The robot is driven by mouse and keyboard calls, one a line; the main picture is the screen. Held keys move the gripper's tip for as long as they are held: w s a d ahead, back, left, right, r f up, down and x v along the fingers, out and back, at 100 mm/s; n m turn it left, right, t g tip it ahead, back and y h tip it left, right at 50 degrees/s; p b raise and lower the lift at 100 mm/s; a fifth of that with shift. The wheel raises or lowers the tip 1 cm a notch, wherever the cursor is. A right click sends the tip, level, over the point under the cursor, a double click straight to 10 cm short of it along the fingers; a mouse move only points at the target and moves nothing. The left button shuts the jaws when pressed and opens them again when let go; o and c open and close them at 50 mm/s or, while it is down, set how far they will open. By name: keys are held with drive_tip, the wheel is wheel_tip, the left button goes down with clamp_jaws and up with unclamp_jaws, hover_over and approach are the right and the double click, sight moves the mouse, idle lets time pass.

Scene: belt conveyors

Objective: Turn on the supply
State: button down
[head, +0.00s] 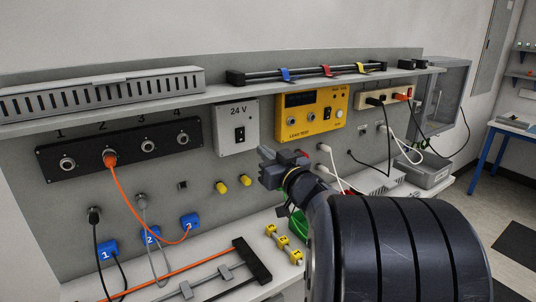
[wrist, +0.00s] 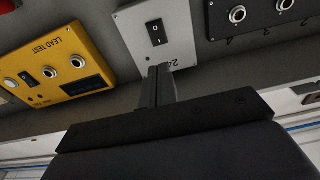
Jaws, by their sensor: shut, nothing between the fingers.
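The supply is a light grey box (head: 223,142) marked 24 V on the back panel, with a black rocker switch (head: 239,135). In the wrist view the supply box (wrist: 128,27) appears upside down, and its rocker switch (wrist: 157,32) shows clearly with white marks. I cannot tell which way the rocker is pressed. My gripper (head: 266,155) is shut and empty, below and right of the box in the head view. In the wrist view my fingertips (wrist: 160,70) overlap the box's label edge, short of the switch; I cannot tell whether they touch it.
A yellow lead tester (head: 312,113) is right of the supply. A black socket strip (head: 125,150) with an orange plug is to its left. A shelf (head: 220,94) runs above. Cables (head: 391,150) hang at the right, and yellow blocks (head: 283,243) lie below.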

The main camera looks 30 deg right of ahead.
sight(241, 131)
drive_tip(key=w, duration=0.3)
drive_tip(key=w+p, duration=0.1)
drive_tip(key=w, duration=0.2)
drive_tip(key=w+r, duration=0.1)
drive_tip(key=w, duration=0.3)
drive_tip(key=shift+a+r+p, duration=0.1)
drive_tip(key=shift+a+p, duration=0.1)
drive_tip(key=shift+p, duration=0.15)
drive_tip(key=shift+r+p, duration=0.1)
drive_tip(key=shift+p, duration=0.2)
drive_tip(key=shift+w+r+p, duration=0.15)
drive_tip(key=shift+r+p, duration=0.1)
drive_tip(key=shift+p, duration=0.65)
drive_tip(key=shift+f+b, duration=0.3)
drive_tip(key=shift+b, duration=0.1)
